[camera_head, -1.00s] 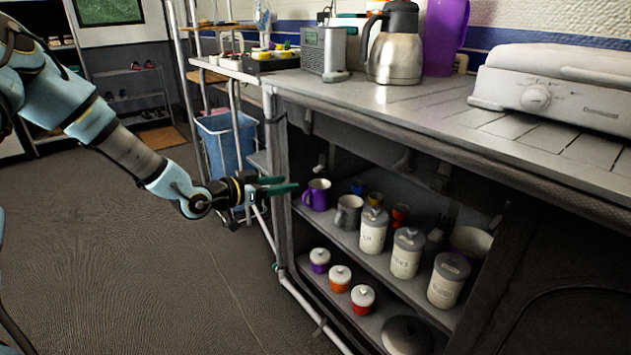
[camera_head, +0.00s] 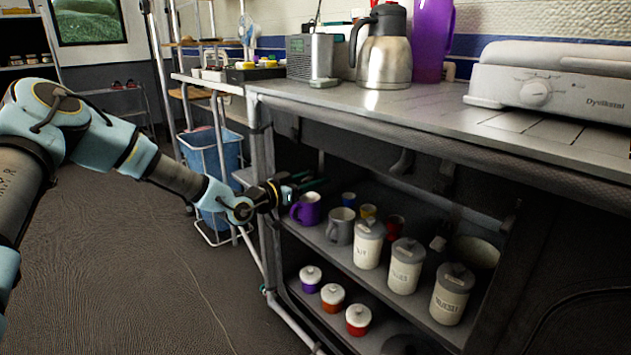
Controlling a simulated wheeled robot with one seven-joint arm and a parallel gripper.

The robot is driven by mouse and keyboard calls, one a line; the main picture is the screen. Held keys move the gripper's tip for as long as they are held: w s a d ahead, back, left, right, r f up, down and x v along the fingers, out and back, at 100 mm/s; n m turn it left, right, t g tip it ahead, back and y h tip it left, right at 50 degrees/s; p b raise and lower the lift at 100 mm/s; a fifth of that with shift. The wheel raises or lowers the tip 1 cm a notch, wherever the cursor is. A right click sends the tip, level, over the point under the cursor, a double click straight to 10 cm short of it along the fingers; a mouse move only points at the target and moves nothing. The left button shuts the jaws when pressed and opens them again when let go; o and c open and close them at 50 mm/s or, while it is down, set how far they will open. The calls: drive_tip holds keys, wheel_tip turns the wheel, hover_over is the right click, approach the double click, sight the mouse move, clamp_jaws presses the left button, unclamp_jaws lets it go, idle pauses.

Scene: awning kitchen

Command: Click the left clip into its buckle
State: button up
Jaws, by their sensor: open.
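My gripper (camera_head: 312,181) reaches in under the counter at the left end of the open shelf unit, above a purple mug. Its dark green fingers are apart, with nothing seen between them. A small grey piece (camera_head: 403,162) hangs under the counter right of my gripper, and a pale piece (camera_head: 438,243) shows lower, behind the canisters. I cannot tell whether either is a clip or a buckle. No left clip or buckle can be made out clearly; the space around my fingers is dark.
The upper shelf holds the purple mug (camera_head: 306,209), a grey mug (camera_head: 340,226), small cups and lidded canisters (camera_head: 405,266). Small lidded jars (camera_head: 332,297) stand below. The counter (camera_head: 400,115) edge overhangs my gripper. A blue bin (camera_head: 212,165) stands left; the floor there is clear.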

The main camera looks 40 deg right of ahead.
drive_tip(key=shift+d, duration=0.3)
clamp_jaws()
idle(0.3)
idle(1.0)
